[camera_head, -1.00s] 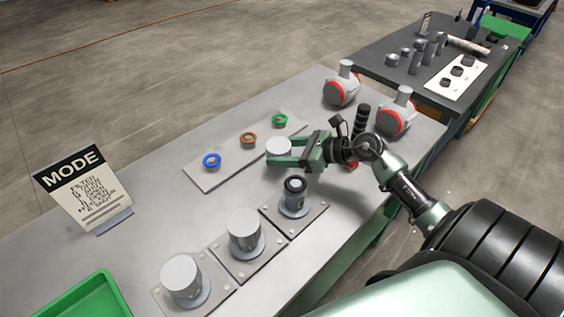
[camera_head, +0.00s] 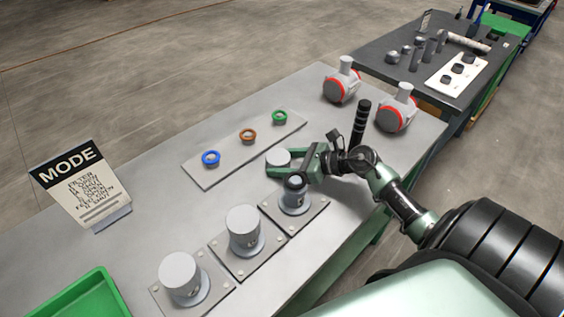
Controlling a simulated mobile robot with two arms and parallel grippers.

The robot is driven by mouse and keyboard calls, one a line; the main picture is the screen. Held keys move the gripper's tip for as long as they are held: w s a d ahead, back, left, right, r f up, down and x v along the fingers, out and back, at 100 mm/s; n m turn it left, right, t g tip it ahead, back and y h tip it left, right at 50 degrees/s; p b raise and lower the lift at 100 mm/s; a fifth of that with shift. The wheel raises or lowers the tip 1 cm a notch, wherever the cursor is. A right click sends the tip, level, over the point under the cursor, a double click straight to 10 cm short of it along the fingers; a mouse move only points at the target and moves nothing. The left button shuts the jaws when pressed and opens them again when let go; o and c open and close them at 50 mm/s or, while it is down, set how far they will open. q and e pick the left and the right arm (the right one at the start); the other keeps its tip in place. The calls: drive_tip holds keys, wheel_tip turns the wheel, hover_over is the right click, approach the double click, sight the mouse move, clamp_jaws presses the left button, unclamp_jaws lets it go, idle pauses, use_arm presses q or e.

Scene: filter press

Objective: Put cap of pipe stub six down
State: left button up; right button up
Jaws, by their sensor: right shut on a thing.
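My right gripper (camera_head: 281,165) is shut on a round light-grey cap (camera_head: 278,157) and holds it low, near the tabletop behind the uncapped stub. I cannot tell whether the cap touches the table. The uncapped pipe stub (camera_head: 296,200) stands on a square plate and shows its dark open top, partly covered by the gripper. Two other stubs to the left wear grey caps: the middle one (camera_head: 243,222) and the nearest one (camera_head: 179,271). The number on the open stub is not legible. My left gripper is not in view.
Two red-and-grey pump-like bodies (camera_head: 341,86) and a black ribbed post (camera_head: 361,118) stand at the right. A MODE sign (camera_head: 82,184) and green tray (camera_head: 78,304) are left.

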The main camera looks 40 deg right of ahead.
drive_tip(key=o, duration=1.3)
drive_tip(key=shift+f, duration=0.1)
drive_tip(key=shift+o, duration=0.2)
drive_tip(key=shift+r+p, duration=0.5)
drive_tip(key=shift+s+d+r, duration=0.15)
drive_tip(key=shift+r, duration=0.15)
drive_tip(key=b+v, duration=0.1)
drive_tip(key=v, duration=0.9)
drive_tip(key=shift+s+f+b, duration=0.15)
drive_tip(key=shift+b, duration=0.25)
drive_tip(key=shift+s+d+r, duration=0.35)
drive_tip(key=shift+s+r, duration=0.05)
drive_tip(key=shift+s, duration=0.15)
